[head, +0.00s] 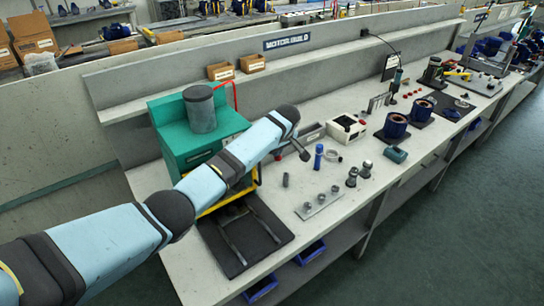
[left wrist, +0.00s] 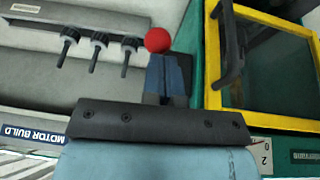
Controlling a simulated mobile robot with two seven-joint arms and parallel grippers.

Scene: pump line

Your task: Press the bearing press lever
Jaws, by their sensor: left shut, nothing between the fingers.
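The green press (head: 190,130) stands at the left end of the bench, with a grey cylinder (head: 203,108) on top and a thin red bar (head: 236,95) at its back right. My left arm reaches across in front of it. My left gripper (head: 304,154) points down just right of the press, above the bench. In the left wrist view its blue fingers (left wrist: 166,66) are shut and empty. A red ball knob (left wrist: 157,39) shows just past the fingertips; whether they touch is unclear, and its lever is hidden. My right gripper is not in view.
A yellow-framed window (left wrist: 265,65) with a black handle (left wrist: 232,50) is right of the fingers.

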